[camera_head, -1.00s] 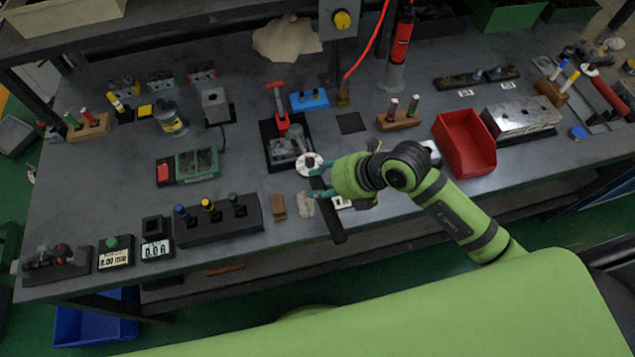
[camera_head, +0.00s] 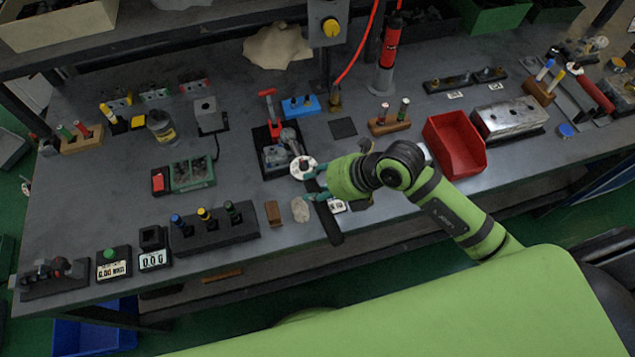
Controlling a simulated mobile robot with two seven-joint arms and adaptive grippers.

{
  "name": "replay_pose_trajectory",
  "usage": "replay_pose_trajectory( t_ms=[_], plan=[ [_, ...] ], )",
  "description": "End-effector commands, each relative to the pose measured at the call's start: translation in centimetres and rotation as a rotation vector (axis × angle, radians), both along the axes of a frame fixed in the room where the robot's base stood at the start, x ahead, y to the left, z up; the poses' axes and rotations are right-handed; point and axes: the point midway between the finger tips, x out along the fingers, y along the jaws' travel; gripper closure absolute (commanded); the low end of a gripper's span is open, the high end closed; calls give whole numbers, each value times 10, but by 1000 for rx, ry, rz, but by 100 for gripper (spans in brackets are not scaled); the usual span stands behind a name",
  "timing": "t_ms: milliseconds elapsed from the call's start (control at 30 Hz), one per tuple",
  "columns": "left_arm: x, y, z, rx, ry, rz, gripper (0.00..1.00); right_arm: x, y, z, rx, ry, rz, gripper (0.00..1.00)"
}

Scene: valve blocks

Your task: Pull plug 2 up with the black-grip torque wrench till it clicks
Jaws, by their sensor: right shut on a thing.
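My right gripper (camera_head: 316,187) comes in from the right over the middle of the bench. It is shut on what looks like the black-grip torque wrench, whose black bar (camera_head: 329,224) runs from the fingers towards the front edge. The fingers partly hide the tool's upper part. A white round piece (camera_head: 303,167) shows just beyond the fingertips; I cannot tell whether it belongs to the wrench. A grey metal valve block (camera_head: 282,155) sits in the red-handled fixture (camera_head: 271,112) behind the gripper. I cannot make out plug 2 or any contact with it. My left gripper is not in view.
A black rack (camera_head: 222,234) with blue, yellow and green tops stands left of the gripper. A small brown block (camera_head: 273,213) and a pale lump (camera_head: 300,210) lie near the front edge. A red bin (camera_head: 442,157) and a silver block (camera_head: 510,124) stand right.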

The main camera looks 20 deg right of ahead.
Motion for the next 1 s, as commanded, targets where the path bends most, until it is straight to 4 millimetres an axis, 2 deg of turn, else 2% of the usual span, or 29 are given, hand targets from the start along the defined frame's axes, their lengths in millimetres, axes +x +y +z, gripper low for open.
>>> replay_pose_trajectory(
  t_ms=[600, 1000],
  plan=[
    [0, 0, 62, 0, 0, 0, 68, 1, 1, 66, 5, -7, 0, 100],
    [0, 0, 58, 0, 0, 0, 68, 0, -1, 64, 4, -5, -1, 100]
  ],
)
